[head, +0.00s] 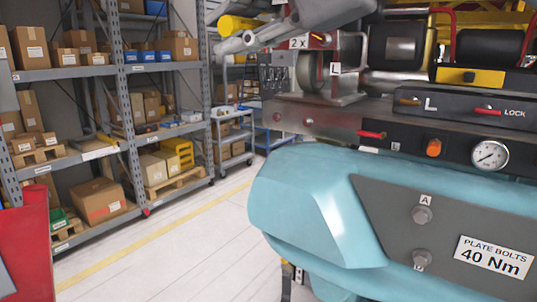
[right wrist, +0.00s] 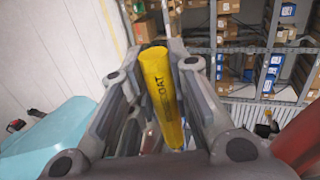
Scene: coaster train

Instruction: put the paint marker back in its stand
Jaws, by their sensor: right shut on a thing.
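The paint marker is a yellow cylinder (right wrist: 160,88) with dark lettering ending in "OAT", seen lengthwise in the right wrist view. My right gripper (right wrist: 155,60) is shut on it, with a grey finger on each side. In the head view the right gripper (head: 229,27) is at the top centre, and the yellow marker (head: 238,24) sticks out leftward between its fingers. It is held in the air near the machine's upper left part. I cannot make out the marker's stand in either view. My left gripper is not in view.
A teal machine (head: 310,200) with a grey bolt plate, gauge (head: 489,154) and red levers fills the right. A small grey block with dark clips (head: 276,77) sits below the gripper. Shelves of boxes (head: 90,75) stand at left. The floor (head: 170,235) between is clear.

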